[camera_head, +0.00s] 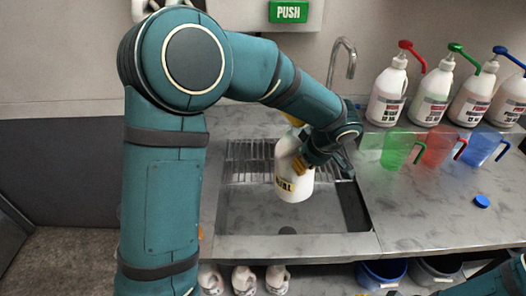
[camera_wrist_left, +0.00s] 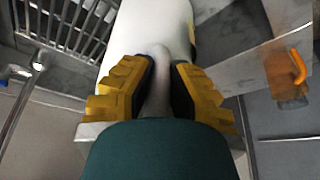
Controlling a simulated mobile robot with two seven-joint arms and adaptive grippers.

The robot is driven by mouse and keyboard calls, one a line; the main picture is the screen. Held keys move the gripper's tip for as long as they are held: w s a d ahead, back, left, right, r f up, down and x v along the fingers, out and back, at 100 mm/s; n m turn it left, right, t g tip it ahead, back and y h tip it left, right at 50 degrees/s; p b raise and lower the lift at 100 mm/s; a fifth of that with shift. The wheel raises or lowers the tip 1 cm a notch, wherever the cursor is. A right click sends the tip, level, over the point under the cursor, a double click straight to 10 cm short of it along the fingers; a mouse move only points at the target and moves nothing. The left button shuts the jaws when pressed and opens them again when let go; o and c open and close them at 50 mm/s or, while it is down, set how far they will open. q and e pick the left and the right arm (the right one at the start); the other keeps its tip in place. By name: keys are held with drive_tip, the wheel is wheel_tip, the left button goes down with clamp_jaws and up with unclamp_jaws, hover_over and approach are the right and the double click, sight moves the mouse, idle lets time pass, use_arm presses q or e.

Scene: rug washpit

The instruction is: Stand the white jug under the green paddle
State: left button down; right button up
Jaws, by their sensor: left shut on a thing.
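The white jug (camera_head: 291,182), with a yellow label and a yellow top, is upright over the sink. My left gripper (camera_head: 301,165) is shut on its handle, from the right side. In the left wrist view, the yellow finger pads (camera_wrist_left: 155,90) press on both sides of the handle, with the white jug body (camera_wrist_left: 150,25) beyond. The green paddle (camera_head: 289,11), marked PUSH, is on a white wall unit above and behind the sink. The jug is lower in the picture and apart from it. My right gripper is not visible; only part of that arm shows at lower right.
The metal sink (camera_head: 270,215) has a wire rack (camera_head: 245,165) at its back and a curved tap (camera_head: 345,55) at right. Pump bottles (camera_head: 388,92) and clear coloured pitchers (camera_head: 400,148) stand on the right counter. A blue cap (camera_head: 481,201) lies there. Several white jugs (camera_head: 244,279) stand below.

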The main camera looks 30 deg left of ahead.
use_arm(q)
drive_tip(key=shift+w+a, duration=0.1)
drive_tip(key=shift+w, duration=0.2)
drive_tip(key=shift+w+a, duration=0.2)
drive_tip(key=shift+a, duration=0.05)
drive_tip(key=w+a+f+p, duration=0.1)
drive_tip(key=w+a, duration=0.2)
drive_tip(key=a, duration=0.5)
drive_tip(key=w+a+f+p, duration=0.2)
drive_tip(key=w+a, duration=0.2)
drive_tip(key=a, duration=0.4)
drive_tip(key=shift+f, duration=0.25)
drive_tip(key=c, duration=1)
unclamp_jaws()
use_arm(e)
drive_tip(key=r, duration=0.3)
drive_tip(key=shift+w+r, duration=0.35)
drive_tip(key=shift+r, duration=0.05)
use_arm(q)
drive_tip(key=v, duration=1.2)
drive_tip(key=shift+r, duration=0.1)
